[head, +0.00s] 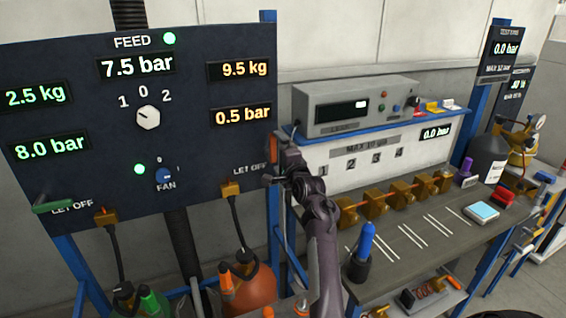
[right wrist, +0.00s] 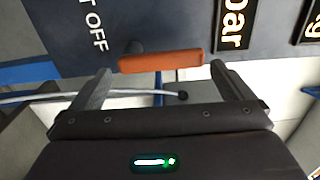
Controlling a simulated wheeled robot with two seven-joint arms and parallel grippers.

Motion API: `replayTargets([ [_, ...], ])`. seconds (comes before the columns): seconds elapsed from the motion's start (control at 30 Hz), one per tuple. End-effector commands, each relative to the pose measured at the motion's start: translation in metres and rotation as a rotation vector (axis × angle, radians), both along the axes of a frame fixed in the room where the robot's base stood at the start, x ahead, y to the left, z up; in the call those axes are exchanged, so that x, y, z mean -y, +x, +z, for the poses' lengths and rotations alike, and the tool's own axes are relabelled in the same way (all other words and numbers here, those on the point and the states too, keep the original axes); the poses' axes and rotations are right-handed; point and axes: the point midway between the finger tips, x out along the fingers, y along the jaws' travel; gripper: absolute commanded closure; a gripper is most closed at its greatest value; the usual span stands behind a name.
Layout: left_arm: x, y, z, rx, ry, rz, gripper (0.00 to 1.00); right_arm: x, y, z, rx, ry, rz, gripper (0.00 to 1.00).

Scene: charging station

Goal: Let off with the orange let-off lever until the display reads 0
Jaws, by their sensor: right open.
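The orange let-off lever (head: 273,148) is at the right edge of the dark panel (head: 205,120), beside the right LET OFF label. In the right wrist view the lever (right wrist: 160,61) lies across between the tips of my right gripper (right wrist: 160,72). A fingertip is near each of its ends; I cannot tell whether either touches. In the head view my right gripper (head: 280,168) is just below the lever and partly covers it. It is open. The orange display (head: 243,115) reads 0.5 bar; the orange display above it (head: 240,69) reads 9.5 kg. My left gripper is out of view.
A green let-off lever (head: 53,207) is at the panel's lower left. The green pressure display (head: 50,147) reads 8.0 bar, and the feed display (head: 136,65) reads 7.5 bar. An orange cylinder (head: 250,290) stands below. A workbench (head: 425,262) with brass fittings is right of my arm.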

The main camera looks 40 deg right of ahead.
Motion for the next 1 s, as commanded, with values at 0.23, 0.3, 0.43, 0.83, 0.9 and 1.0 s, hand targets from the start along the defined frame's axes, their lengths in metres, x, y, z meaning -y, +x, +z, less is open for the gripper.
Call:
replayTargets([
  [0.23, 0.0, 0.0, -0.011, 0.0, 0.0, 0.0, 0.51, -0.007, -0.029, -0.002, -0.001, 0.001, 0.0, 0.0],
  [0.3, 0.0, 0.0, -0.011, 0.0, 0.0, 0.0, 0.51, -0.008, -0.033, -0.001, -0.001, 0.001, 0.0, 0.0],
  [0.43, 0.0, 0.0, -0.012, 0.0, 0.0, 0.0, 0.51, -0.008, -0.036, -0.001, -0.001, 0.002, -0.001, 0.0],
  [0.83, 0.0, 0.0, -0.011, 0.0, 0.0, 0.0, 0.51, -0.008, -0.036, 0.0, -0.001, 0.002, -0.001, 0.0],
  [0.9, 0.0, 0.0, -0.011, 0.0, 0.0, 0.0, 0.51, -0.008, -0.036, 0.0, -0.002, 0.001, -0.001, 0.0],
  [1.0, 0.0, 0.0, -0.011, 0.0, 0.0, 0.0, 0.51, -0.011, -0.039, -0.006, -0.035, -0.035, 0.004, 0.0],
])
